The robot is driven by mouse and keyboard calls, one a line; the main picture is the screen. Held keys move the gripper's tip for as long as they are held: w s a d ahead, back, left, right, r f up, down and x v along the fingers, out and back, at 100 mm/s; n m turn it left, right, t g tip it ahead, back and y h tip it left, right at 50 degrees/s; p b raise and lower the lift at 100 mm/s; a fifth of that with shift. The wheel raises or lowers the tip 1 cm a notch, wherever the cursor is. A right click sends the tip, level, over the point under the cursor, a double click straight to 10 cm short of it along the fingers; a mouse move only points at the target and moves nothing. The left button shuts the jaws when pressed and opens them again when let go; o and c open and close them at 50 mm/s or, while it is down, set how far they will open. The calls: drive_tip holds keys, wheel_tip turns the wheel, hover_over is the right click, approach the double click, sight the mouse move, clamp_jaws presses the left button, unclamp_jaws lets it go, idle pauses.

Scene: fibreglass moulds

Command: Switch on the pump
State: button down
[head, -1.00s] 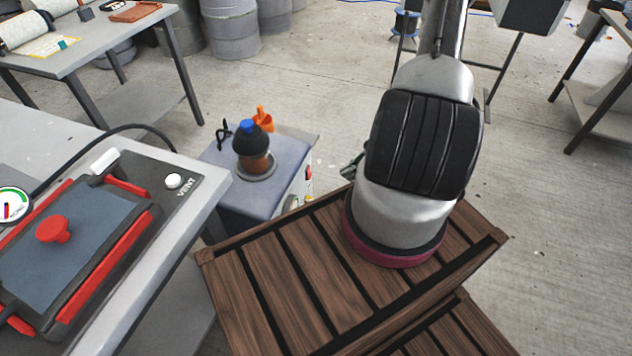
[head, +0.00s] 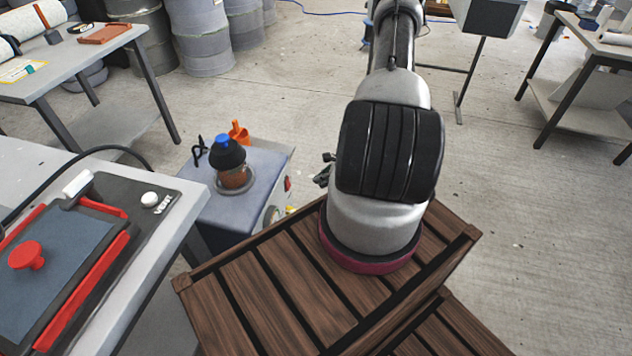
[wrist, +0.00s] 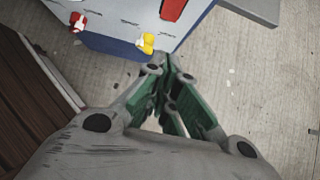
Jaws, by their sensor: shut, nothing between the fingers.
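The pump (head: 240,206) is a blue-grey box on the floor between the grey bench and a wooden crate, with an orange-brown jar under a black cap with a blue top. Its light side panel (wrist: 120,18) fills the top of the wrist view. The panel carries a red rectangular part (wrist: 173,9), a red-and-white fitting (wrist: 78,21) and a yellow-and-white fitting (wrist: 146,43). My gripper (wrist: 169,67) is shut and empty, its green-sided fingers just below and right of the yellow fitting. In the head view my gripper (head: 324,170) is mostly hidden behind my arm, right of the pump.
The slatted wooden crate (head: 257,290) lies below my arm. The bench (head: 186,220) at left bears a grey-and-red mould (head: 70,255) and a white VENT knob (head: 149,198). A black hose crosses the bench. Concrete floor is clear right of the pump.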

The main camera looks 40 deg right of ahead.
sight(288, 184)
drive_tip(key=w+a+f, duration=0.5)
drive_tip(key=w+f, duration=0.1)
drive_tip(key=w, duration=0.1)
drive_tip(key=shift+a+f, duration=0.2)
drive_tip(key=shift+f, duration=0.15)
drive_tip(key=shift+w+a+f, duration=0.15)
drive_tip(key=shift+a, duration=0.05)
